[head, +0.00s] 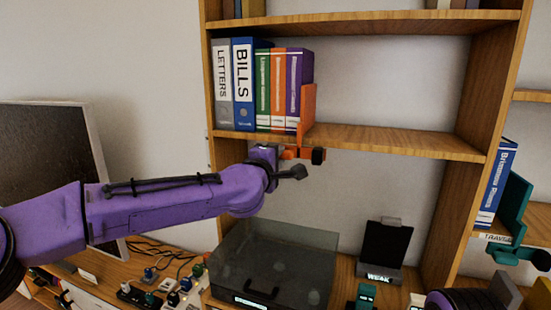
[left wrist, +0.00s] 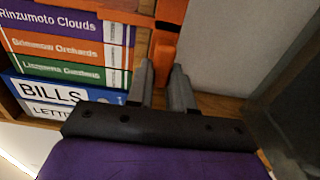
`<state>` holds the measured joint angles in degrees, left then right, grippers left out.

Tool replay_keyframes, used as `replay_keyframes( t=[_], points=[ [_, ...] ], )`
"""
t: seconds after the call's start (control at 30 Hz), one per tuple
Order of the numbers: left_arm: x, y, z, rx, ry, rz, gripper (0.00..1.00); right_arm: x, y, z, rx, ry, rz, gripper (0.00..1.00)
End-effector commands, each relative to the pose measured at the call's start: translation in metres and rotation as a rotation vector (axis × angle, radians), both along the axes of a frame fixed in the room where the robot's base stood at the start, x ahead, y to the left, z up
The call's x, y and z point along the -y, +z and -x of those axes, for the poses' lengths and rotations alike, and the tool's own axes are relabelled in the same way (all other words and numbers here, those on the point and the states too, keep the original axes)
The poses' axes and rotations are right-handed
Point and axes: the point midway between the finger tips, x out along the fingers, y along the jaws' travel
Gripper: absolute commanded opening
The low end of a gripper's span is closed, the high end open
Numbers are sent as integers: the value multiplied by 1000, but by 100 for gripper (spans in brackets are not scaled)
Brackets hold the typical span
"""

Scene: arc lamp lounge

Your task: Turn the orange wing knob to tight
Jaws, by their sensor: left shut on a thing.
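An orange bookend (head: 307,103) stands at the right end of the row of binders, clamped on the shelf. Its orange wing knob (head: 289,154) shows just under the shelf edge, with a dark block to its right. My left gripper (head: 281,153) reaches the knob from the left and is partly hidden behind its own wrist. In the left wrist view, the two grey fingers (left wrist: 164,76) are close together at the orange knob (left wrist: 162,46), shut on it. The knob's markings and exact angle cannot be read. My right gripper cannot be made out.
Binders (head: 243,85) stand on the shelf board (head: 400,141), which is bare to the right. Below are a smoky transparent box (head: 275,265), a dark stand labelled WEAK (head: 383,250) and cables with plugs. A teal bookend (head: 514,208) is at the right.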

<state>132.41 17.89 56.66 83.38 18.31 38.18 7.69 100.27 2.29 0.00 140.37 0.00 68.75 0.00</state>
Motion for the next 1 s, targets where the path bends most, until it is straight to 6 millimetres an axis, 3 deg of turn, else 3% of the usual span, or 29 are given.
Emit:
replay_keyframes(
  t=[0.3,0.33,0.4,0.73,1.0],
  points=[
    [-1,5,0,6,4,8,0,0,1,0,0,0,0,53],
    [-1,5,0,6,4,8,31,0,1,0,0,0,0,53],
    [-1,5,0,5,3,8,47,0,1,0,0,0,0,53],
    [-2,1,5,2,1,4,47,0,-4,0,0,0,0,53],
    [-21,-1,62,5,1,5,47,0,-31,0,0,0,0,53]
  ],
)
